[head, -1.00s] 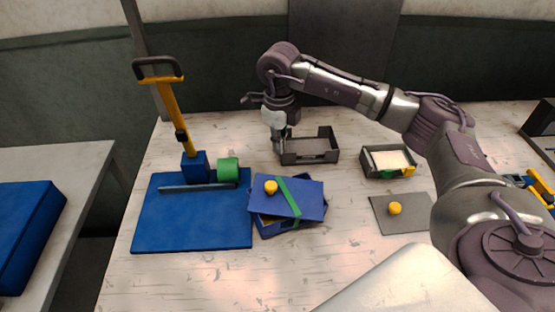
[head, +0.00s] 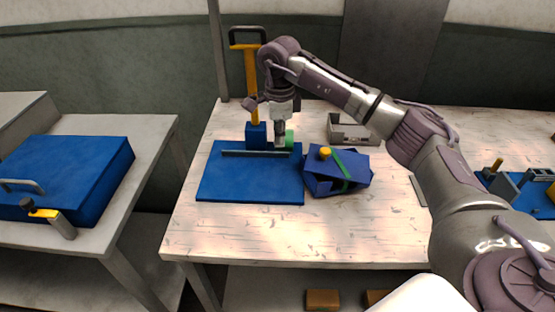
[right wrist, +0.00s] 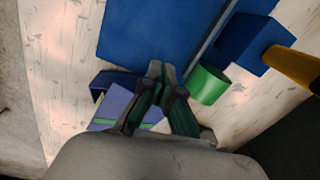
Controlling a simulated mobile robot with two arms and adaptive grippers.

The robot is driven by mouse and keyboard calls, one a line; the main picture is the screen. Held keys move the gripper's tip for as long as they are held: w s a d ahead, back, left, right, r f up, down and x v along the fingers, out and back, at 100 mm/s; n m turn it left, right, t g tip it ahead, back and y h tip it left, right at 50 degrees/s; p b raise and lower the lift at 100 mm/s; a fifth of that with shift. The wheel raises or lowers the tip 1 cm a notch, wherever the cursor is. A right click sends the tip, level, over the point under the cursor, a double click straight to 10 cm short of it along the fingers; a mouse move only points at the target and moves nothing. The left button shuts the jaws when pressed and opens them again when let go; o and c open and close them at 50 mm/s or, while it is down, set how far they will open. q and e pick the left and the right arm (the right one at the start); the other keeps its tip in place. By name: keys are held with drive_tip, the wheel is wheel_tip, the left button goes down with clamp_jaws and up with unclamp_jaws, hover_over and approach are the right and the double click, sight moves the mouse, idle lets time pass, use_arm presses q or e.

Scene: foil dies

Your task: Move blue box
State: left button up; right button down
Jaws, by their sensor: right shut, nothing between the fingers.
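A blue box (head: 322,186) with a tilted violet-blue lid (head: 342,160), a green strap and a yellow knob (head: 325,153) sits on the table, right of a blue cutting board. Its lid and strap show partly behind my fingers in the right wrist view (right wrist: 113,100). My right gripper (head: 279,146) is shut and empty above the board's back right part, beside the green cylinder (head: 289,138). In the right wrist view, its fingertips (right wrist: 163,72) are over the board's edge, between the lid and the green cylinder (right wrist: 208,83). My left gripper is out of view.
The blue board (head: 245,180) carries a press with a yellow lever (head: 252,85). A grey open tray (head: 335,135) stands at the back, partly behind my arm. A big blue case (head: 75,170) lies on the left table. The wooden table's front (head: 300,235) is clear.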

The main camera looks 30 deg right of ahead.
sight(295, 170)
drive_tip(key=f, duration=0.3)
drive_tip(key=f+p, duration=0.1)
drive_tip(key=f, duration=0.1)
drive_tip(key=shift+w+d+f, duration=0.15)
drive_tip(key=shift+d+f, duration=0.1)
drive_tip(key=shift+d, duration=0.15)
drive_tip(key=f+p, duration=0.1)
drive_tip(key=f, duration=0.2)
drive_tip(key=shift+a, duration=0.2)
drive_tip(key=d, duration=0.1)
drive_tip(key=s+d+p, duration=0.1)
drive_tip(key=d, duration=0.1)
drive_tip(key=shift+s+f, duration=0.15)
drive_tip(key=shift+f, duration=0.2)
drive_tip(key=shift+s+d+p, duration=0.2)
drive_tip(key=shift+d+p, duration=0.1)
drive_tip(key=shift+d, duration=0.1)
drive_tip(key=shift+f, duration=0.1)
drive_tip(key=d, duration=0.1)
drive_tip(key=s+d+b, duration=0.1)
drive_tip(key=d, duration=0.1)
drive_tip(key=s+d, duration=0.1)
drive_tip(key=shift+d+b, duration=0.3)
drive_tip(key=shift+d, duration=0.05)
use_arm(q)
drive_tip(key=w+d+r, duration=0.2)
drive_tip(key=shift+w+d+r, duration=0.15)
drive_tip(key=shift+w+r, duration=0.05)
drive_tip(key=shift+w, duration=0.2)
